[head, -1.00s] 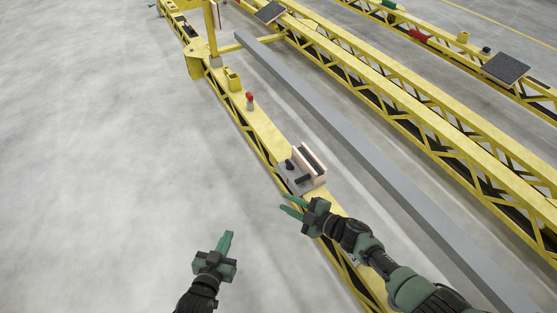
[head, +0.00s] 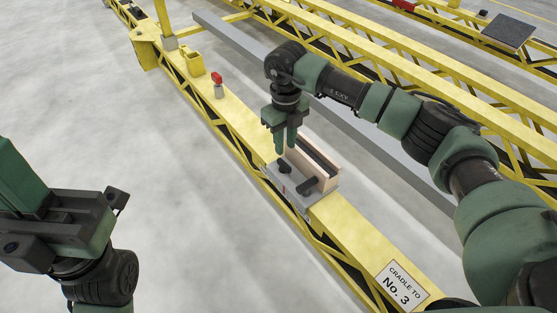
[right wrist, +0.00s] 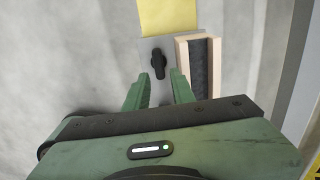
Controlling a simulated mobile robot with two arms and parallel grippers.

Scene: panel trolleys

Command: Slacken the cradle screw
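The cradle (head: 298,190) is a grey plate on the yellow beam with a wood-sided, dark-lined slot (head: 316,160). A small black screw handle (head: 284,168) stands on the plate beside the slot, and a second black handle (head: 308,186) lies nearer. My right gripper (head: 285,149) points down just above the first handle. In the right wrist view its fingers (right wrist: 159,84) are spread, with a black handle (right wrist: 158,63) just beyond the gap between the tips, apparently untouched. My left gripper (head: 70,228) is at the lower left, away from the beam; its fingers are not clear.
A red-topped knob (head: 217,80) and a yellow block (head: 193,62) stand farther along the beam. A long grey bar (head: 400,175) runs behind the cradle. The floor at left is clear.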

